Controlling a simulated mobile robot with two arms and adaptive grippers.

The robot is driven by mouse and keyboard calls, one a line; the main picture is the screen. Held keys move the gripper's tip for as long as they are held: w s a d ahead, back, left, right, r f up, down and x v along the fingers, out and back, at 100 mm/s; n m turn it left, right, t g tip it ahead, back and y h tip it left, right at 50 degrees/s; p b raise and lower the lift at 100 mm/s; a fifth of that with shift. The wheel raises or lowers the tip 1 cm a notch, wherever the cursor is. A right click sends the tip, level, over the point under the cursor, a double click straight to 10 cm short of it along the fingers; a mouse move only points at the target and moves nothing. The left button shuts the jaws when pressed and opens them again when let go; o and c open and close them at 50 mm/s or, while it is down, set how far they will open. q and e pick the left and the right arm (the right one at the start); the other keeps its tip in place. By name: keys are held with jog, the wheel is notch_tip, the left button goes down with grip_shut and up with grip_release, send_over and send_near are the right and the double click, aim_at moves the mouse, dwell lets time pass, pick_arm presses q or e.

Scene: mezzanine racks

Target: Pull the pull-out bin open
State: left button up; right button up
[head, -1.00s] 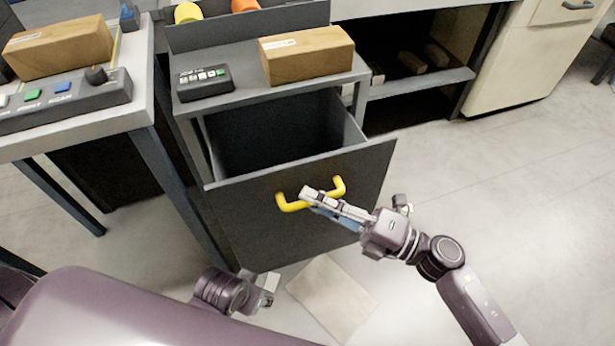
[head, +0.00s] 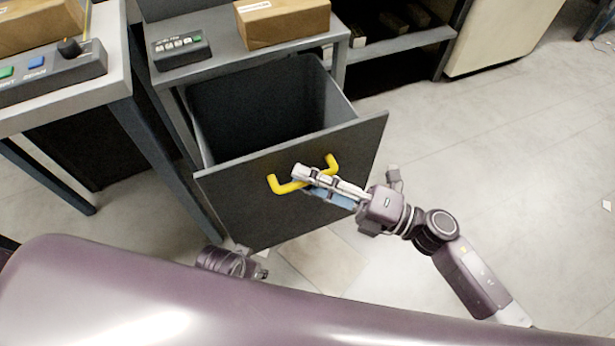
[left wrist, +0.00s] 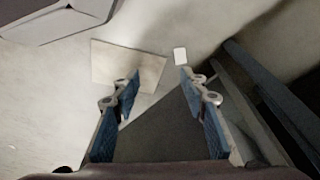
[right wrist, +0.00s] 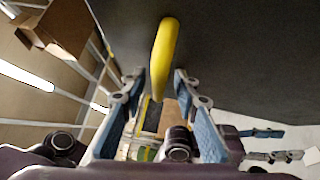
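The pull-out bin is a dark grey box under a grey counter. Its front panel (head: 290,215) stands well out from the counter, and its empty-looking interior (head: 265,100) shows from above. A yellow handle (head: 283,187) crosses the front panel. My right gripper (head: 303,178) is at the middle of this handle.
A cardboard box (head: 285,22) and a small button unit (head: 180,52) sit on the counter above the bin. A worktable (head: 110,85) with a control panel stands at left. A flat tan panel (left wrist: 125,65) lies on the floor. Open floor (head: 490,150) extends right.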

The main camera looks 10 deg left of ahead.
jog(key=v, duration=1.2)
jog(key=shift+f, duration=0.1)
dwell(0.4)
